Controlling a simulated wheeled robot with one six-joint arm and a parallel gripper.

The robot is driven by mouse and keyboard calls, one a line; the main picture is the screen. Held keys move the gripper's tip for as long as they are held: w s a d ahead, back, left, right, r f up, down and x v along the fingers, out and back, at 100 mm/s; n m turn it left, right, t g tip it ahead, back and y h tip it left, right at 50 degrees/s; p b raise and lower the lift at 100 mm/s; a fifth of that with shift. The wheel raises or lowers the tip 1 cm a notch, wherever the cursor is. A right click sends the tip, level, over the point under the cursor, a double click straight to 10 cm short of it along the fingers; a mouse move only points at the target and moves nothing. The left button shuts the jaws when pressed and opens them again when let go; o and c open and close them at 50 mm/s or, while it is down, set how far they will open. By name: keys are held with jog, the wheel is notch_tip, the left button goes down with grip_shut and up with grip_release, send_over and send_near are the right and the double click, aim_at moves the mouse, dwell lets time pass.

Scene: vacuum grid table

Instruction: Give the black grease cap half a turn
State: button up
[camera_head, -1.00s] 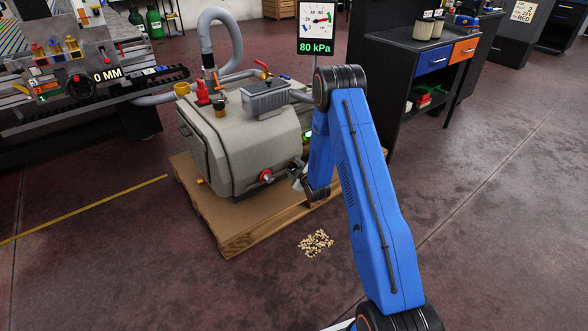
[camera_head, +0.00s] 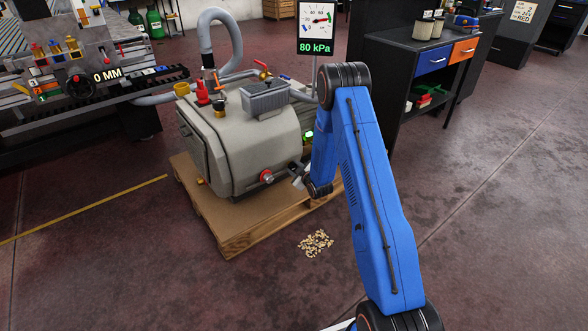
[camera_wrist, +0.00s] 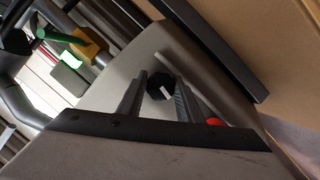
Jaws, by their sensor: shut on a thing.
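The black grease cap (camera_wrist: 159,87) shows in the wrist view as a dark faceted knob with a white mark, on the grey pump housing (camera_wrist: 115,75). My gripper (camera_wrist: 160,90) has one finger on each side of the cap and is shut on it. In the head view my gripper (camera_head: 298,174) is at the right end of the grey pump (camera_head: 240,150), small and partly behind my blue arm. The cap cannot be made out there.
The pump stands on a wooden pallet (camera_head: 235,236). A red knob (camera_head: 266,177) is on the pump's front, left of my gripper. A gauge display (camera_head: 316,46) reads 80 kPa. Several small pale pieces (camera_head: 316,242) lie on the floor. A dark workbench (camera_head: 400,60) stands behind my arm.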

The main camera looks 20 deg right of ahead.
jog(key=m+y, duration=0.1)
jog(key=m, duration=0.2)
jog(key=shift+g+y, duration=0.4)
jog(key=m+y, duration=0.2)
jog(key=m, duration=0.1)
jog(key=shift+f+g, duration=0.1)
jog(key=shift+g, duration=0.2)
jog(key=m+y, duration=0.2)
jog(key=m, duration=0.1)
jog(key=shift+m, duration=0.3)
jog(key=m+y, duration=0.1)
jog(key=m, duration=0.1)
jog(key=shift+m+y, duration=0.3)
jog(key=m+y, duration=0.1)
jog(key=m, duration=0.2)
jog(key=shift+m+y, duration=0.3)
jog(key=shift+m, duration=0.1)
jog(key=m+t, duration=0.1)
jog(key=m, duration=0.2)
jog(key=shift+y, duration=0.4)
jog(key=m+t, duration=0.2)
jog(key=m, duration=0.3)
jog(key=shift+m+t, duration=0.9)
jog(key=shift+m, duration=1.4)
jog(key=shift+d, duration=0.1)
